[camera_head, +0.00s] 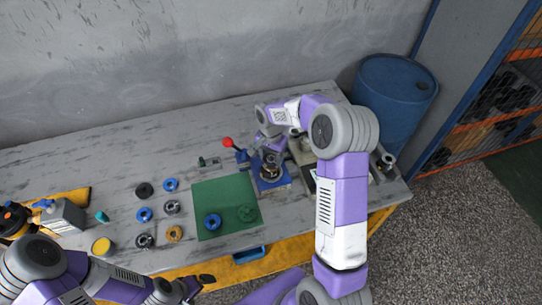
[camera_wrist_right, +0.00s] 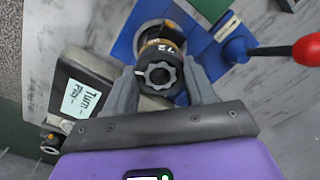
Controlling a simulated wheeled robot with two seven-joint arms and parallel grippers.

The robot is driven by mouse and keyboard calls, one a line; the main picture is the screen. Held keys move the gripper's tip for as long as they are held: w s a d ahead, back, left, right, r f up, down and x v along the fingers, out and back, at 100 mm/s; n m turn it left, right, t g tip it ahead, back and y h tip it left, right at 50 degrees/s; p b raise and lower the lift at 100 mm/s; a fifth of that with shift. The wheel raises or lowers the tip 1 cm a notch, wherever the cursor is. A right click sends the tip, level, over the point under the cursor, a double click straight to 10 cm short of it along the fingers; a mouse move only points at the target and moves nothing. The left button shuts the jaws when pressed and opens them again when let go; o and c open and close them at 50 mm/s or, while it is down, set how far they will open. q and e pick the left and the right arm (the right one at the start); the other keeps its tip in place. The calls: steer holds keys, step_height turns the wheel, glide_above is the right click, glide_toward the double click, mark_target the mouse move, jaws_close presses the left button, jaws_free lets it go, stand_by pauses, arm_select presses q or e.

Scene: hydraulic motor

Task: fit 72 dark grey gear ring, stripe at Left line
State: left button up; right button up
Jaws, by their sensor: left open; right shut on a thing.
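The dark grey gear ring (camera_wrist_right: 158,76) is between the fingers of my right gripper (camera_wrist_right: 160,90), which is shut on it. Beyond the ring is the blue fixture (camera_wrist_right: 126,45). In the head view the right gripper (camera_head: 272,158) is above the blue fixture (camera_head: 275,182), with the motor part on it largely hidden. My left gripper (camera_head: 196,288) is open at the table's front edge.
A red-knobbed lever (camera_wrist_right: 308,49) stands beside the fixture. A grey box labelled "Turn Pos" (camera_wrist_right: 80,100) is on its other side. The green mat (camera_head: 225,190) holds a blue ring (camera_head: 212,221) and a green one. Several loose rings lie left of the mat. A blue barrel (camera_head: 393,95) stands behind.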

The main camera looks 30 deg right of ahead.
steer(key=o, duration=1.4)
steer(key=shift+o, duration=0.4)
steer(key=shift+o, duration=1)
steer(key=shift+r+p, duration=2.55)
steer(key=shift+r, duration=1.05)
steer(key=shift+s+f, duration=0.1)
